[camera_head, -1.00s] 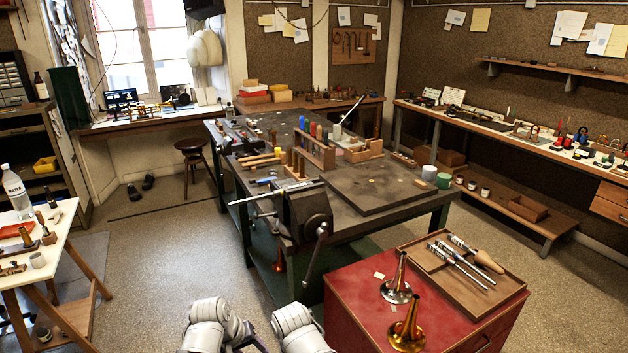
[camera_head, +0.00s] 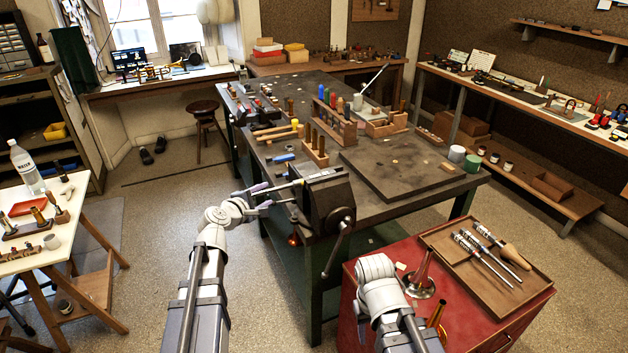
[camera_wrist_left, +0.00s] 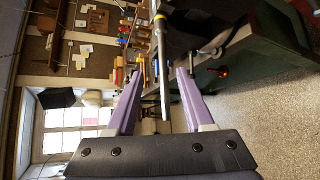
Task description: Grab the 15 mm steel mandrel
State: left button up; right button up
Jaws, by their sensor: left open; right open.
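A long, thin steel rod (camera_head: 297,183), which looks like the mandrel, sticks out leftward from the dark bench vise (camera_head: 328,203). Its jaw end is hidden by the vise. My left gripper (camera_head: 266,196) is open near the rod's free end, to the left of the vise. In the left wrist view the rod (camera_wrist_left: 164,85) runs between the two purple fingers of my left gripper (camera_wrist_left: 160,73), apart from both in the picture. My right arm is over the red cabinet; its gripper does not show.
The workbench (camera_head: 400,160) carries a wooden rack (camera_head: 334,125), hammers and a flat board. A red cabinet (camera_head: 450,310) at the right holds a tray (camera_head: 475,285) of handled tools and brass bells, close to my right arm. The vise handle (camera_head: 338,250) hangs down. Open floor lies left of the bench.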

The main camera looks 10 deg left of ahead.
aim_at(277, 189)
pick_arm(q)
jog(key=x, duration=0.2)
jog(key=b+x, duration=0.2)
jog(key=x, duration=0.1)
jog(key=shift+w+f, duration=0.25)
jog(key=shift+f, duration=0.2)
jog(key=shift+w+d, duration=0.1)
jog(key=shift+w, duration=0.3)
jog(key=shift+s, duration=0.1)
jog(key=shift+c, duration=0.2)
grip_shut()
dwell(0.4)
